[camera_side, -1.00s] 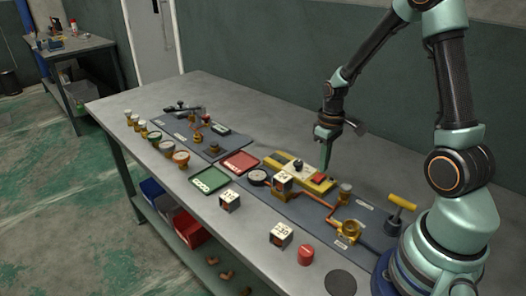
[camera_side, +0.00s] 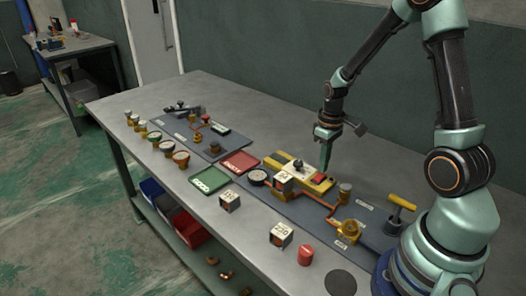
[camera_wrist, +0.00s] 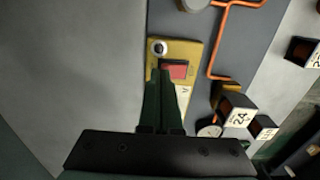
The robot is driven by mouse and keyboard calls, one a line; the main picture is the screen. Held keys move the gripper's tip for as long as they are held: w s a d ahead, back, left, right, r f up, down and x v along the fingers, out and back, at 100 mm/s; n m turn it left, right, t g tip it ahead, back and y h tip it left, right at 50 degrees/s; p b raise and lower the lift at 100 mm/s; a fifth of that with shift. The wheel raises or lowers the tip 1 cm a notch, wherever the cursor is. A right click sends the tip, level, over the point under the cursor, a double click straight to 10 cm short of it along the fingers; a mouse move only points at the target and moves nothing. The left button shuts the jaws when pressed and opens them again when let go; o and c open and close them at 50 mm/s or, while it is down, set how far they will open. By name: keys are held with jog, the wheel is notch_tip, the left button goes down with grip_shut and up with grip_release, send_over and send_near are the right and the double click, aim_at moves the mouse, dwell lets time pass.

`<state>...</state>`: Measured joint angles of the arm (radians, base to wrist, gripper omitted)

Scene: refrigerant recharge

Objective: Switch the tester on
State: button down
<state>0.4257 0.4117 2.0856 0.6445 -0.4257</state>
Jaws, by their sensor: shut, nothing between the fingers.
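The tester is a yellow box (camera_side: 273,163) with a pale face and a red switch (camera_side: 319,177) at its right end, lying on the grey mat. In the wrist view the yellow tester (camera_wrist: 188,47) shows a red switch (camera_wrist: 178,71) with a dark edge and a round dark-and-white knob beside it. My gripper (camera_side: 325,168) points down over the switch end of the tester. In the wrist view its green fingers (camera_wrist: 161,74) are together and empty, overlapping the left edge of the switch. I cannot tell whether they touch it.
Copper piping (camera_side: 336,207) and a brass fitting (camera_side: 349,228) lie right of the tester. A round gauge (camera_side: 257,177), a red tray (camera_side: 240,162) and a green tray (camera_side: 208,180) sit left of it. Marked cubes (camera_side: 281,235) stand in front. The bench's back strip is clear.

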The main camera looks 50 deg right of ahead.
jog(key=shift+f, duration=0.4)
jog(key=shift+r, duration=3)
jog(key=shift+a+r, duration=0.2)
jog(key=shift+r, duration=0.1)
jog(key=s+a+r+t, duration=0.2)
jog(key=a+r, duration=0.5)
jog(key=s+a+r+t, duration=0.2)
jog(key=a+r+t, duration=0.1)
jog(key=a+r, duration=0.4)
jog(key=shift+s+a+r+t, duration=0.15)
jog(key=shift+s+a+t, duration=0.15)
jog(key=shift+s+a, duration=0.1)
